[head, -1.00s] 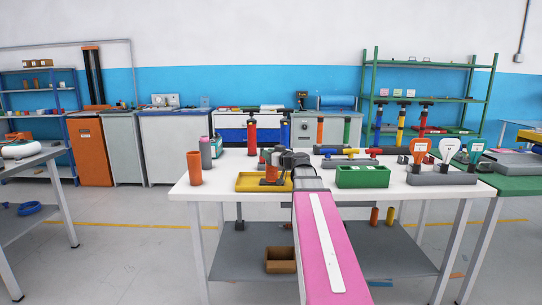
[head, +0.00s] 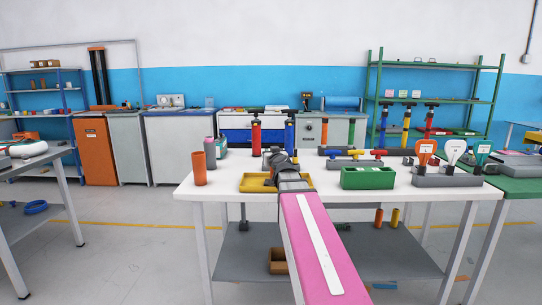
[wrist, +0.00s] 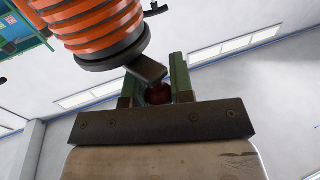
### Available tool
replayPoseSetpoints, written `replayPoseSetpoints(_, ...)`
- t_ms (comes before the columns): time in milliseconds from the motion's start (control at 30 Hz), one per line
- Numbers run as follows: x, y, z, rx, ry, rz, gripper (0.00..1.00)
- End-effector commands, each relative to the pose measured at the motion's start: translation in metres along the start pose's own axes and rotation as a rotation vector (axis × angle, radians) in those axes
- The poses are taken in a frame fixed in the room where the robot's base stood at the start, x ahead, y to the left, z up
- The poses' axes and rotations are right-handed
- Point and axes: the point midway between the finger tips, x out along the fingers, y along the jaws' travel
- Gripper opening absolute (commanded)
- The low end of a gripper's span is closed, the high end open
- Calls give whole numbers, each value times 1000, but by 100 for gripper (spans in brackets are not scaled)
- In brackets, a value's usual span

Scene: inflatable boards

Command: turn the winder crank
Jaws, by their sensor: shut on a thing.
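The winder shows in the wrist view as an orange ribbed drum (wrist: 95,25) with a dark end disc. A short dark crank arm (wrist: 147,70) runs from the disc to a dark red knob (wrist: 158,93). My gripper (wrist: 157,88) has its two green fingers on either side of the knob and is shut on it. In the head view my gripper (head: 277,160) is over the yellow tray (head: 254,186) on the white table. My wrist and pink arm hide most of the winder there.
On the white table (head: 335,187), an orange cup (head: 199,168) stands to the left and a green bin (head: 367,178) to the right. A grey block (head: 446,178) with orange, white and teal paddles is farther right. Pumps stand behind.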

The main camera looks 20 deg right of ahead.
Motion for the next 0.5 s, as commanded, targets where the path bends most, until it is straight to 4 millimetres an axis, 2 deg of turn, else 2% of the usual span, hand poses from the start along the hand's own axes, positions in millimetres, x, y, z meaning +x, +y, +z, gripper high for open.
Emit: replayPoseSetpoints(500, 1, 0, 0, 0, 0, 37, 0)
